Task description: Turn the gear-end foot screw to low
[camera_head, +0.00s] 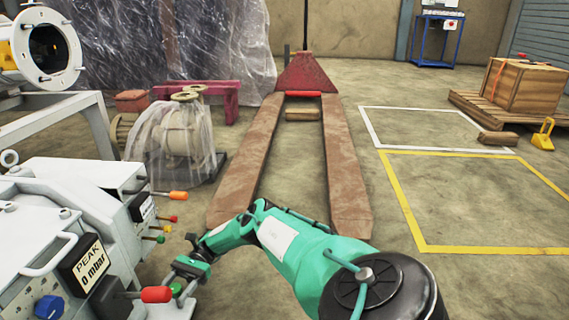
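A pale grey machine (75,205) fills the left side, with a label reading "PEAK 0 mbar" (91,263). An orange-tipped handle (178,195) and a red-tipped handle (156,294) stick out from its right side. Small red, yellow and green knobs (160,239) sit between them. I cannot tell which part is the gear-end foot screw. My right arm comes in from the bottom right, its gripper (188,266) beside the machine's lower right side, above the red-tipped handle. The fingers are small and dark; their opening and any contact are unclear. My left gripper is not in view.
A rusty pallet jack (348,175) lies beyond my arm. A plastic-wrapped pump (180,138) stands behind the machine. A blue knob (49,307) is at the lower left. The yellow-marked floor area (480,200) at right is clear. A wooden crate (523,86) stands behind it.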

